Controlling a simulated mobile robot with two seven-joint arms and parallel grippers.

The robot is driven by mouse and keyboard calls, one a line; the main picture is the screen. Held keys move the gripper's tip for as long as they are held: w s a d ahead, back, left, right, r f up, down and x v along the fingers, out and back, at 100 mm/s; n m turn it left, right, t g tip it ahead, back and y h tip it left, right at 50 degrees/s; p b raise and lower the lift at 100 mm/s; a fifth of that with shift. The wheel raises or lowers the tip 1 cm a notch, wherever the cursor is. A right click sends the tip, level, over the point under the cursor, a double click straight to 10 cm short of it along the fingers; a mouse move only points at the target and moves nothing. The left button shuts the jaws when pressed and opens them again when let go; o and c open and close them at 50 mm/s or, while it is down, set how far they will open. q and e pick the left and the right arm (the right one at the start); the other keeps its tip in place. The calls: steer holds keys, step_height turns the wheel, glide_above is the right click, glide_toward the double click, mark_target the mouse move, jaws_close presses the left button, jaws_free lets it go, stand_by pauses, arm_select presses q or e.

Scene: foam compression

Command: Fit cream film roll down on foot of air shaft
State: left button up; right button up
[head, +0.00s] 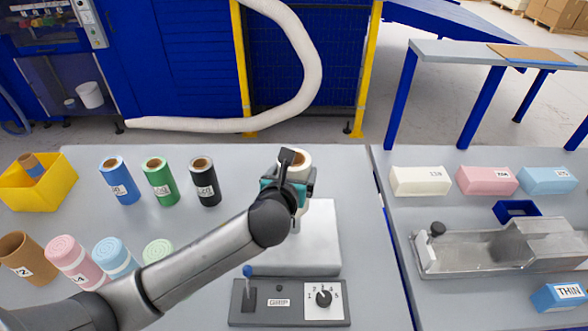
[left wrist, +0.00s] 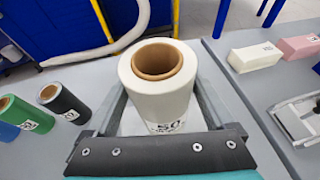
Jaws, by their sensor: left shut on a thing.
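The cream film roll (head: 297,158) stands upright in my left gripper (head: 289,186), over the pale grey machine block (head: 312,245). In the left wrist view the cream roll (left wrist: 157,100) sits between the two grey fingers, its brown core open at the top and a label marked 50 on its near side. My left gripper is shut on the roll's sides. The air shaft and its foot are hidden behind the roll, gripper and arm. I cannot tell whether the roll touches the foot. My right gripper is out of view.
A control panel (head: 265,302) marked GRIP, with a lever and a dial, lies in front of the block. Blue (head: 117,182), green (head: 160,182) and black (head: 205,182) rolls stand to the left. Foam blocks and a metal fixture (head: 480,250) occupy the right table.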

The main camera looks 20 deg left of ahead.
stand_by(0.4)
arm_select(q)
steer(key=shift+f+b, duration=0.8)
steer(key=shift+f, duration=1.3)
steer(key=shift+f+b, duration=0.9)
steer(key=shift+f, duration=1.15)
steer(key=shift+f+b, duration=0.3)
steer(key=shift+f, duration=0.2)
steer(key=o, duration=1.5)
steer(key=shift+f, duration=0.15)
steer(key=shift+o, duration=0.2)
